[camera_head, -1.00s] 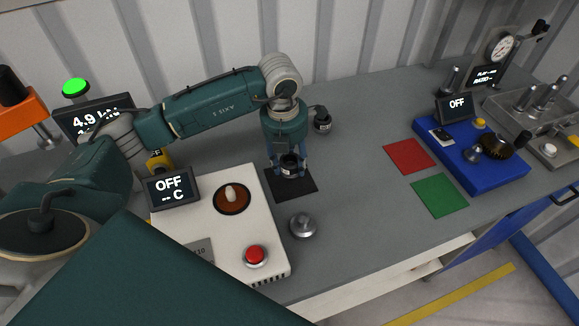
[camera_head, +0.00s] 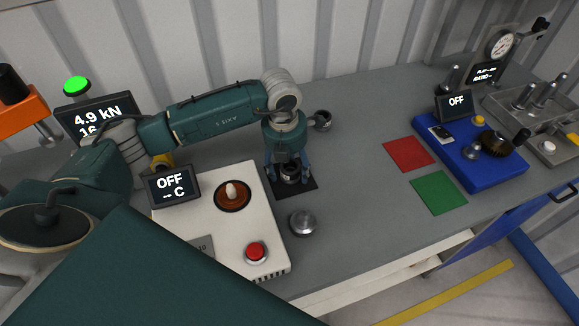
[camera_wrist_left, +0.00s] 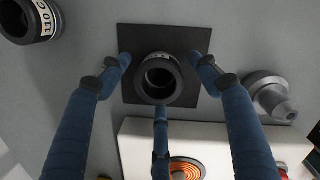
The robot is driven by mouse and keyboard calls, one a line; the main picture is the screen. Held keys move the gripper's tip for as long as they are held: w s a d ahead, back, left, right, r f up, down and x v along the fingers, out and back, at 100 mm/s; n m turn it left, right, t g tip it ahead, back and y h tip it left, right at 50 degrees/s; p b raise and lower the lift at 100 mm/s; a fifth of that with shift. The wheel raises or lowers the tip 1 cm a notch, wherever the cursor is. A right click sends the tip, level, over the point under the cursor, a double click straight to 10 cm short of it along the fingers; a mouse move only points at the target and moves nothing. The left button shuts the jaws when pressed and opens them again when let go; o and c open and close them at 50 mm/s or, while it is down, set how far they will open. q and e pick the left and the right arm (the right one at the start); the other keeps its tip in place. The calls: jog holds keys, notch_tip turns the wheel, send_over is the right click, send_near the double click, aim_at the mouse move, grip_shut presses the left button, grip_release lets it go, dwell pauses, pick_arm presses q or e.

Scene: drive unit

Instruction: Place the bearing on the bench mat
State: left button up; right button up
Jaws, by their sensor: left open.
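The bearing (camera_head: 290,174) is a dark ring with a pale label band. It sits on the black bench mat (camera_head: 308,184), and the left wrist view shows the ring (camera_wrist_left: 160,98) inside the edges of the mat (camera_wrist_left: 190,38). My left gripper (camera_head: 289,178) is right above and around it. In the left wrist view the blue fingers of this gripper (camera_wrist_left: 160,72) are spread open, two at the sides visibly apart from the ring. The third finger is at the near side, and I cannot tell if it touches. My right gripper is not in view.
A second dark ring part (camera_head: 321,121), labelled 110 C, stands behind the mat. A metal stepped part (camera_head: 303,223) stands in front. The white heater unit (camera_head: 215,215) is left of the mat. Red (camera_head: 408,154) and green (camera_head: 438,193) squares lie right, with clear bench between.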

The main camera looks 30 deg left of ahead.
pick_arm(q)
jog(key=shift+r, duration=0.6)
notch_tip(320, 180, up, 11)
jog(key=s+b, duration=0.1)
jog(key=b, duration=0.2)
jog(key=shift+s, duration=0.15)
jog(key=shift+s+f, duration=0.1)
